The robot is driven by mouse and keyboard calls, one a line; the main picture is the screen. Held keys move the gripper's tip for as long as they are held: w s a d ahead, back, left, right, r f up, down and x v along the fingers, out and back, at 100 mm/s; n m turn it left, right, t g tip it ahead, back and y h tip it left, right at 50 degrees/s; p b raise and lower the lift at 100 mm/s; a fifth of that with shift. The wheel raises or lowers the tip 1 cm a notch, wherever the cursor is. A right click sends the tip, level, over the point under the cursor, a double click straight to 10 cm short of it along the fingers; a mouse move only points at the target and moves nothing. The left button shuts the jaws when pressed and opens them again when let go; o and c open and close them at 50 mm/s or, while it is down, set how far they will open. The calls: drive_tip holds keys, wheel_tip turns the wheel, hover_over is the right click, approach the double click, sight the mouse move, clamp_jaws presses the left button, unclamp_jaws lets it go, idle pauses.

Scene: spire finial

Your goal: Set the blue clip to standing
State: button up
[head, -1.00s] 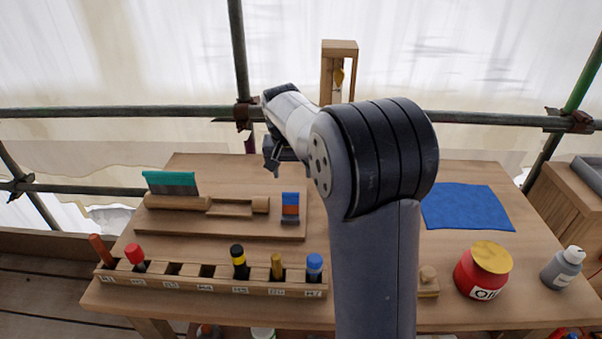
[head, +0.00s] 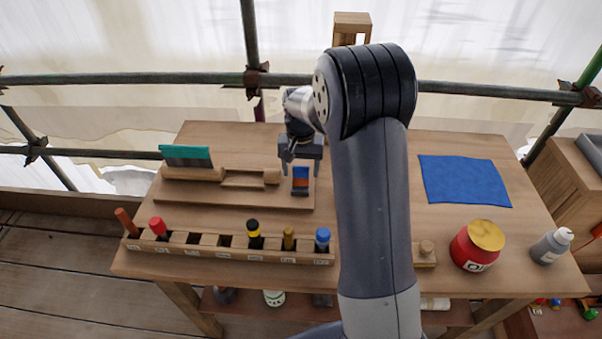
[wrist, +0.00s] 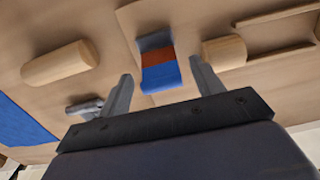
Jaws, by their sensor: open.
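The blue clip (head: 300,174) is a small upright-looking piece with blue, orange-red and grey bands, at the right end of a wooden board (head: 230,195). I cannot tell from these views whether it stands or leans. My gripper (head: 302,163) is open, pointing down just above and behind the clip in the head view. In the wrist view the clip (wrist: 160,68) shows between the two spread fingers (wrist: 163,80), its blue end nearest the gripper. Nothing is held. The gap between fingers and clip is hard to judge.
A teal-topped scraper (head: 186,155) and wooden spindle share the board. In front is a labelled rack (head: 180,244) with several coloured-top tools. A blue cloth (head: 465,181), red jar (head: 474,250) and grey bottle (head: 550,246) are on the right. The table behind the board is clear.

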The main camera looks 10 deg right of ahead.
sight(301, 174)
drive_tip(key=shift+f, duration=1.45)
drive_tip(key=shift+c, duration=0.3)
drive_tip(key=c, duration=0.9)
